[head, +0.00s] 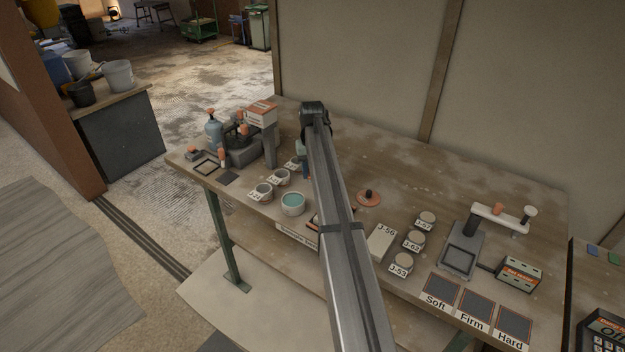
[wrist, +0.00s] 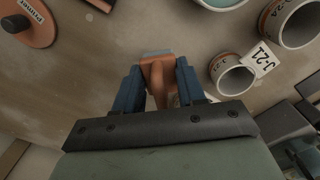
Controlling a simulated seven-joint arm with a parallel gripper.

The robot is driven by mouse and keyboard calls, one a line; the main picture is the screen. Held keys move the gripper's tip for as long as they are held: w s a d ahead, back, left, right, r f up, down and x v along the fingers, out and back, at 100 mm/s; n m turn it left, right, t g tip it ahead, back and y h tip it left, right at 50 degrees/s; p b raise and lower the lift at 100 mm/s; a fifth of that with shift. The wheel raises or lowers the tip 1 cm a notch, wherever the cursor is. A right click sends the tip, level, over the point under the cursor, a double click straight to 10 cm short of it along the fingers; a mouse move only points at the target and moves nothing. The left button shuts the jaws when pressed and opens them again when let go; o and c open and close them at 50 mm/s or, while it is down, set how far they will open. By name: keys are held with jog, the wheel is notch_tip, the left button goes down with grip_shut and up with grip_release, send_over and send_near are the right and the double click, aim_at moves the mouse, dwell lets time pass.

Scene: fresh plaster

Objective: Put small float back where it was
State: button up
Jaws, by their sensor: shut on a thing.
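My gripper (wrist: 160,80) is shut on an orange-brown handled tool with a grey plate, which looks like the small float (wrist: 157,72). The handle is between the two blue fingers, and the grey plate edge shows just past the fingertips. In the head view my arm hides most of the gripper (head: 306,174), which is over the back middle of the bench, right of the small cups. The float cannot be made out there. I cannot tell whether it touches the bench.
Small labelled cups (head: 264,191) and a teal-filled bowl (head: 293,204) stand left of my arm. A round orange disc with a dark knob (head: 368,197) lies to its right. A box on a grey post (head: 262,113) stands at the left. Bench (head: 400,178) behind the disc is clear.

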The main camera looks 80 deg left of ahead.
jog(key=shift+f, duration=1.9)
jog(key=shift+f, duration=0.1)
jog(key=o, duration=0.9)
jog(key=shift+o, duration=0.2)
notch_tip(320, 180, up, 12)
jog(key=shift+r, duration=0.15)
